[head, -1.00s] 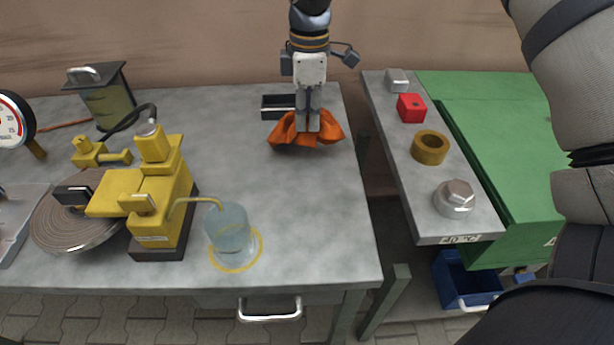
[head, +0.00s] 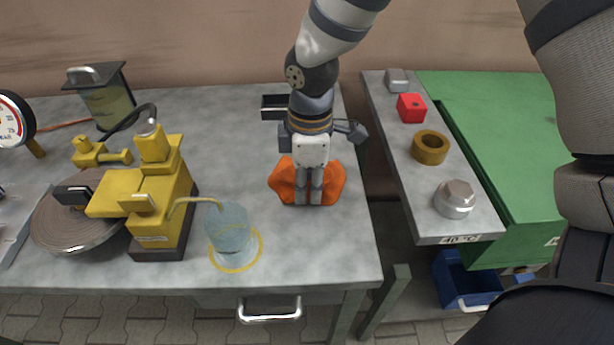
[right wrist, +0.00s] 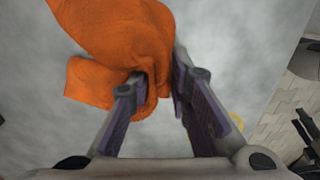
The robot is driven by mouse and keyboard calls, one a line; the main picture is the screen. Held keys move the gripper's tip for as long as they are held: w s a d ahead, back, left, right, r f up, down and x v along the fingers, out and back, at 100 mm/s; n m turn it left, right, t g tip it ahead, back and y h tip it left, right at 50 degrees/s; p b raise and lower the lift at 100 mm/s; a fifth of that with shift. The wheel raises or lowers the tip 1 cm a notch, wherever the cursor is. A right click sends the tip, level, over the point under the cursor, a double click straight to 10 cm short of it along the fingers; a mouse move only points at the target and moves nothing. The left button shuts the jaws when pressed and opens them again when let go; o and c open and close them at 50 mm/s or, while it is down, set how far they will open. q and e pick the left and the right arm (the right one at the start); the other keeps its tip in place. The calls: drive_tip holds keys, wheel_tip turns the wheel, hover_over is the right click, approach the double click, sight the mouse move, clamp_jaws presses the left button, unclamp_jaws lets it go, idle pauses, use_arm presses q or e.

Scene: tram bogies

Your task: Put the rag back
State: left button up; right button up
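The orange rag (head: 331,184) is bunched around the fingers of my right gripper (head: 308,200), over the right part of the grey workbench (head: 240,150). In the right wrist view the rag (right wrist: 115,45) is pinched between the two fingertips of my right gripper (right wrist: 160,85), its loose part spread out beyond them. I cannot tell whether its lower edge touches the bench. A small dark open tray (head: 270,114) stands at the back of the bench, partly hidden by my right arm. My left gripper is not in view.
A yellow pump unit (head: 160,205) with a spout over a glass beaker (head: 229,235) stands to the left. A narrow side shelf (head: 420,185) at right carries a red block (head: 411,108), a brass ring (head: 430,148) and a metal nut (head: 455,198). The bench's front right is clear.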

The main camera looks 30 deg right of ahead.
drive_tip(key=o, duration=0.4)
